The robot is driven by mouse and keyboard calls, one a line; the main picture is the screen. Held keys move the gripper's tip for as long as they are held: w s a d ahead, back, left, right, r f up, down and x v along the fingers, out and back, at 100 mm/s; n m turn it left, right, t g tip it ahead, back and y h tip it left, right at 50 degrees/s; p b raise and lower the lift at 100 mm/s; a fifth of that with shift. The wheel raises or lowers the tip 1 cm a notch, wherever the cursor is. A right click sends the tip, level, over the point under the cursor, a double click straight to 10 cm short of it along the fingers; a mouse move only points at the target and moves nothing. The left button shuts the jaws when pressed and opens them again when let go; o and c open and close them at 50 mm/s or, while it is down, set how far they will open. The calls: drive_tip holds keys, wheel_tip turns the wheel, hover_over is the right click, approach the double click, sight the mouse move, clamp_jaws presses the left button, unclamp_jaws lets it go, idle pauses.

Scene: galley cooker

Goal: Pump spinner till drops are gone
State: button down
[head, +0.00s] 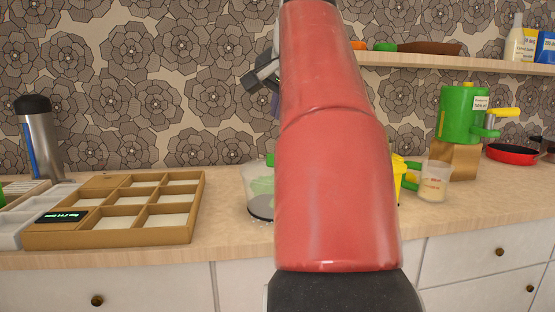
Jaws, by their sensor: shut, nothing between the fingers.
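The salad spinner (259,203) stands on the counter just left of my red arm. It is a clear bowl with green stuff inside and a dark base; only its left part shows. Its top, any pump knob and any drops are hidden behind my arm or too small to tell. My arm rises through the middle of the head view. A dark grey wrist part juts out at its upper left, above the spinner. The fingers of my gripper are hidden behind the arm, so I cannot see whether they touch the spinner.
A wooden compartment tray (120,238) and steel flask (40,140) are left. A yellow container (399,175), measuring cup (434,184), green machine (462,120) and red pan (512,154) are right. A shelf (440,63) runs above. Counter front right is clear.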

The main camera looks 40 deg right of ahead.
wheel_tip(320, 180, down, 7)
drive_tip(key=b, duration=0.3)
drive_tip(key=shift+r+b, duration=0.15)
drive_tip(key=shift+b, duration=0.15)
idle(1.7)
drive_tip(key=shift+f, duration=0.35)
drive_tip(key=shift+f+b, duration=0.95)
drive_tip(key=shift+f, duration=0.15)
idle(0.9)
drive_tip(key=shift+r+p, duration=1.25)
wheel_tip(320, 180, up, 3)
drive_tip(key=p, duration=0.3)
drive_tip(key=shift+r, duration=1.1)
